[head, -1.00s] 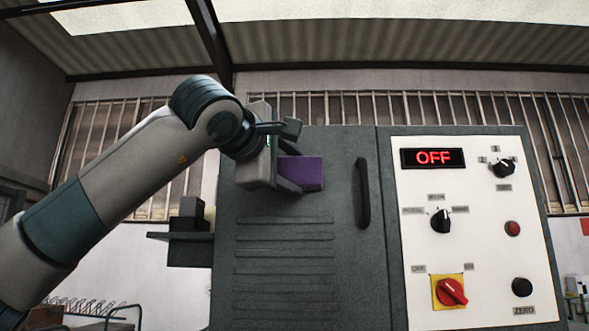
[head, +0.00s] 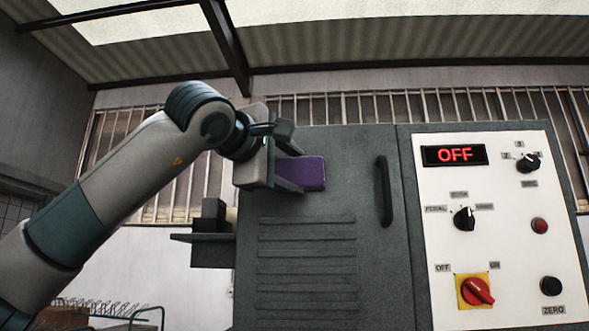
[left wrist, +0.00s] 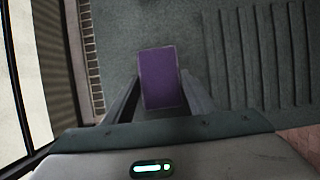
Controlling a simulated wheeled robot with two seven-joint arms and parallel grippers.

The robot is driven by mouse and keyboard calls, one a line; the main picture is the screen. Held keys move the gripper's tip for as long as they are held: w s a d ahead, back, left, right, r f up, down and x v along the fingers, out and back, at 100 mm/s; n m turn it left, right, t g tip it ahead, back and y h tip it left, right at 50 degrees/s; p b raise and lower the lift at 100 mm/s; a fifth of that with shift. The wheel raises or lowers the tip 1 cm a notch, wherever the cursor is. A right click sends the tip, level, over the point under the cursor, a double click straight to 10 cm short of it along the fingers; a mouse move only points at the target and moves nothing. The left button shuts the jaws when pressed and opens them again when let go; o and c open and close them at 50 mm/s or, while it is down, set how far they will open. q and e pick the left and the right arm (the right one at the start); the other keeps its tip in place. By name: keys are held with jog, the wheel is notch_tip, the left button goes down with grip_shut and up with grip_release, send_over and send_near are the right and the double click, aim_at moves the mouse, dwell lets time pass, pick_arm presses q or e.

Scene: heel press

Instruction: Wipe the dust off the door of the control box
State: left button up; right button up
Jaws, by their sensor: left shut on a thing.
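The control box door (head: 345,160) is a grey panel with several louvre slats and a black vertical handle (head: 384,191). My left gripper (head: 292,168) is shut on a purple block-shaped wiper (head: 308,173). It holds the wiper at the upper left part of the door, above the slats. In the left wrist view the wiper (left wrist: 160,78) sits between the two fingers in front of the grey door (left wrist: 213,62). I cannot tell whether the wiper touches the door. No dust patch stands out clearly. My right gripper is not in view.
Right of the door is a white panel (head: 505,215) with a lit OFF display (head: 454,155), black knobs and a red rotary switch (head: 478,291). A dark bracket or shelf (head: 205,237) juts out at the box's left side. Barred windows stand behind.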

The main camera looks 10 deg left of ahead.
pick_arm(q)
jog(key=shift+a, duration=1.8)
jog(key=shift+a, duration=0.2)
jog(key=a, duration=0.3)
jog(key=shift+a, duration=0.25)
jog(key=b, duration=0.3)
send_near(277, 172)
jog(key=shift+w+a, duration=0.25)
jog(key=shift+w, duration=0.75)
jog(key=shift+s+b, duration=0.45)
jog(key=shift+s, duration=1.05)
